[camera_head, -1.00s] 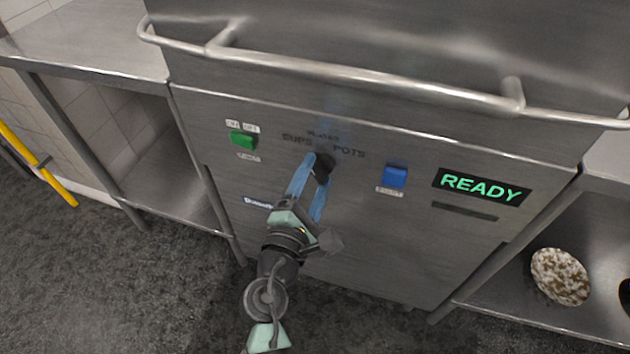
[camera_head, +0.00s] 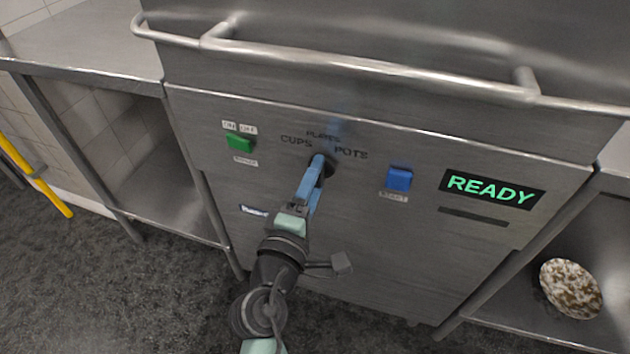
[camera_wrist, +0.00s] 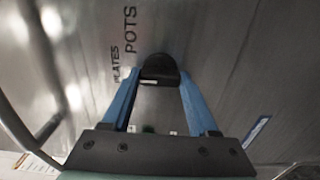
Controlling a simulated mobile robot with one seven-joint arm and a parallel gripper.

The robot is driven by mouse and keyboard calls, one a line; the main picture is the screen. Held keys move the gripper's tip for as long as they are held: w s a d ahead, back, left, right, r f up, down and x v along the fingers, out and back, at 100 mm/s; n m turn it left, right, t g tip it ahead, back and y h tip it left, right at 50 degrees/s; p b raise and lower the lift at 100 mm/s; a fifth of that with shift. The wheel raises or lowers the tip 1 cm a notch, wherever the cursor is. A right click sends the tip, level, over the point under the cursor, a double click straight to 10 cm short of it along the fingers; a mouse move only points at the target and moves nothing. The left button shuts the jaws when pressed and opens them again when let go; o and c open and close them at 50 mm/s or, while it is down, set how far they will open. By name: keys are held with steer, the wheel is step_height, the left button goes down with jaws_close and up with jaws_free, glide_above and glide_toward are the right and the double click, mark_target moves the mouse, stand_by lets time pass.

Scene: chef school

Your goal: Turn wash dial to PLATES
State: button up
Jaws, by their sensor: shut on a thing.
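The wash dial (camera_head: 328,167) is a black knob on the steel front panel of the dishwasher, under the printed words CUPS, PLATES (camera_head: 323,136) and POTS. My gripper (camera_head: 319,170) is shut on the dial, one blue finger on each side. In the wrist view the dial (camera_wrist: 160,68) sits between the two blue fingertips, and the words PLATES and POTS show above and left of it. The fingers hide part of the dial in the head view, and I cannot tell exactly which word its pointer faces.
A green switch (camera_head: 240,142) is left of the dial and a blue START button (camera_head: 399,179) right of it. A display (camera_head: 491,189) reads READY. A long handle bar (camera_head: 370,68) runs above. A speckled plate (camera_head: 571,288) lies on the right lower shelf.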

stand_by(0.3)
steer(key=o, duration=1.4)
steer(key=shift+s, duration=0.1)
steer(key=v, duration=1.2)
steer(key=shift+s+a, duration=0.15)
steer(key=shift+s, duration=0.25)
